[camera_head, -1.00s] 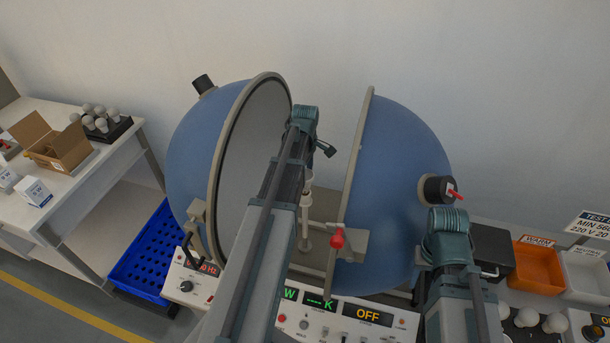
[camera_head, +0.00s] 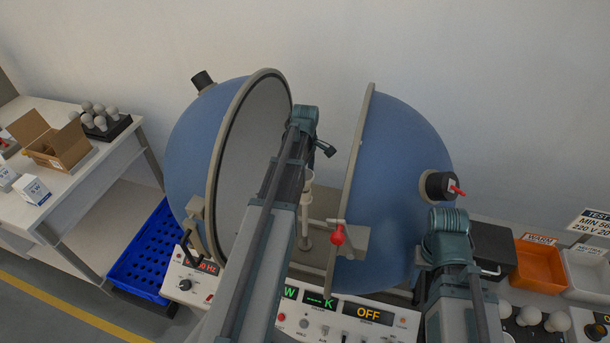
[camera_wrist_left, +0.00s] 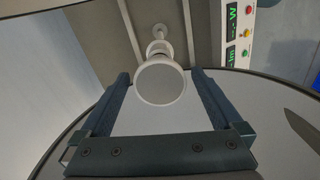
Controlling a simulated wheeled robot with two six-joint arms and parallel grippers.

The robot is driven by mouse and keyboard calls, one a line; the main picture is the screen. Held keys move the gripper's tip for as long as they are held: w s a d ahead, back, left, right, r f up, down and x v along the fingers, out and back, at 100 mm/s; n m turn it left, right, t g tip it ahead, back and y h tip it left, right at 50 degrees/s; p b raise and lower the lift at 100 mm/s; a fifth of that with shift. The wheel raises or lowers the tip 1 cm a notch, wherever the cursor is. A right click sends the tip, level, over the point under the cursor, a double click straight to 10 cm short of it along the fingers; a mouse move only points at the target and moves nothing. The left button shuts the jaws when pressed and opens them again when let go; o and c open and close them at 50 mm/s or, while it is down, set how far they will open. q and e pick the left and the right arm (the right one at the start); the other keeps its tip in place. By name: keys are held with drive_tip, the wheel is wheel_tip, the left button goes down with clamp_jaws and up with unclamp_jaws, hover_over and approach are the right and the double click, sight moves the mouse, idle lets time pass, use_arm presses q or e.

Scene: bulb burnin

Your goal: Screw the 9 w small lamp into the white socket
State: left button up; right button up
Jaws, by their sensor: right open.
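In the left wrist view a pale round lamp head (camera_wrist_left: 160,84) is seen end-on between the fingertips of my left gripper (camera_wrist_left: 161,76). In the head view the cream socket post (camera_head: 305,225) stands between the sphere halves, partly behind my left arm. My right gripper (camera_head: 428,262) is open, mostly behind its own wrist, in front of the right half.
The blue sphere halves (camera_head: 188,150) (camera_head: 405,180) stand open on either side. A red-knobbed lever (camera_head: 337,235) sticks out in front. The control panel (camera_head: 340,318) reads OFF. Loose bulbs (camera_head: 530,316) and an orange bin (camera_head: 540,268) are at right; a table with a carton (camera_head: 60,150) is at left.

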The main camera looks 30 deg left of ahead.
use_arm(q)
wheel_tip(320, 180, up, 14)
drive_tip(key=p, duration=1.3)
drive_tip(key=shift+p, duration=0.35)
use_arm(e)
wheel_tip(320, 180, up, 14)
use_arm(q)
drive_tip(key=shift+w+d+f, duration=0.1)
drive_tip(key=shift+f, duration=0.05)
use_arm(e)
drive_tip(key=shift+s+f, duration=0.1)
drive_tip(key=shift+f, duration=0.1)
